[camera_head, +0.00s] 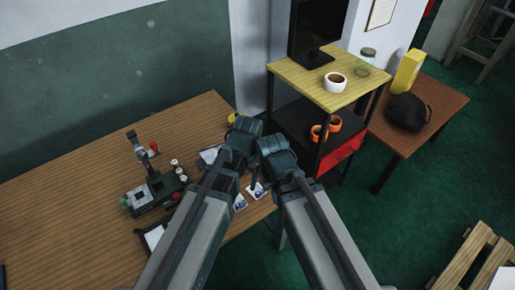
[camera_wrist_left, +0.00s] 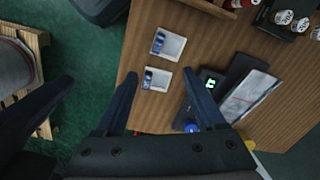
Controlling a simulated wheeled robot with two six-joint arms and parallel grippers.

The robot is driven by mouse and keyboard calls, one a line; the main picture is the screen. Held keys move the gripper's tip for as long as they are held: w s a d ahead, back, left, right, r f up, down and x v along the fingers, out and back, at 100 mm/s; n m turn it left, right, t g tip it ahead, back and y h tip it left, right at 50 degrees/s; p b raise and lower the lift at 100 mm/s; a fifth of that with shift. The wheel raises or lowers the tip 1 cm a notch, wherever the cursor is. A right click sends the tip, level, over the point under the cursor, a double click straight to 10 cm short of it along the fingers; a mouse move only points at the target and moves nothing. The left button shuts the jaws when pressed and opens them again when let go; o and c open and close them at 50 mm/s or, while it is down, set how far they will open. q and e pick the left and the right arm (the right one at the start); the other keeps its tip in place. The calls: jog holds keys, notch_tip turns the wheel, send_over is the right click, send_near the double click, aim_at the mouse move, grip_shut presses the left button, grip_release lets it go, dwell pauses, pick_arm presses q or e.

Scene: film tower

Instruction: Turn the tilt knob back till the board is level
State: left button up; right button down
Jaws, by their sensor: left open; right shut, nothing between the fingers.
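A dark unit with a lit green display (camera_wrist_left: 210,82) lies on the table in the left wrist view. A grey-white board (camera_wrist_left: 250,95) lies beside it; its tilt is hard to judge. A small blue knob (camera_wrist_left: 192,127) shows close to my left gripper's right finger; I cannot tell whether it is the tilt knob. My left gripper (camera_wrist_left: 160,88) is open and empty above the table edge. In the head view the board (camera_head: 210,154) is partly hidden behind my left gripper (camera_head: 243,138). My right gripper (camera_head: 277,154) is beside it, shut and empty.
Two photo cards (camera_wrist_left: 168,44) lie near the table's edge. A black machine (camera_head: 155,190) with a red knob and white-topped canisters stands on the wooden table (camera_head: 70,200). A shelf (camera_head: 310,75) with a white cup (camera_head: 335,82) stands right.

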pick_arm(q)
jog(key=w+d+r+m+p, duration=0.1)
jog(key=w+m, duration=0.1)
jog(key=w, duration=0.5)
jog(key=w+d+r+m+h+p, duration=0.1)
jog(key=w+d+r+m+p, duration=0.15)
jog(key=w, duration=0.45)
jog(key=w+r+m+p, duration=0.1)
jog(key=w+m, duration=0.2)
jog(key=w, duration=0.3)
jog(key=shift+n, duration=0.25)
jog(key=f+b, duration=1.4)
jog(key=shift+w+d, duration=0.1)
jog(key=shift+d, duration=0.1)
grip_shut()
